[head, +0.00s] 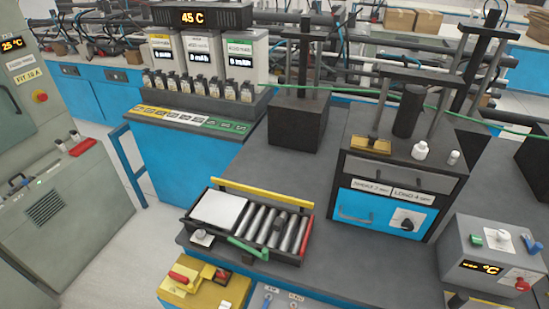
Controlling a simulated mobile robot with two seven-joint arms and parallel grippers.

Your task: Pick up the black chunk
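A small dark chunk (281,220) appears to lie on the grey rollers of an open tray (301,262) on the dark bench; it is small and its shape is hard to make out. This is the likeliest black chunk. A larger black cylinder (408,112) stands upright on a dark cabinet at the right. Neither of my grippers is in view, and nothing is seen touching the chunk.
The tray has a white plate (219,210), a yellow bar (262,196) and a green handle (248,248). A drawer cabinet (385,207) stands right of it, a grey control box (490,255) farther right. A yellow box (205,290) sits below. Bench between tray and cabinet is clear.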

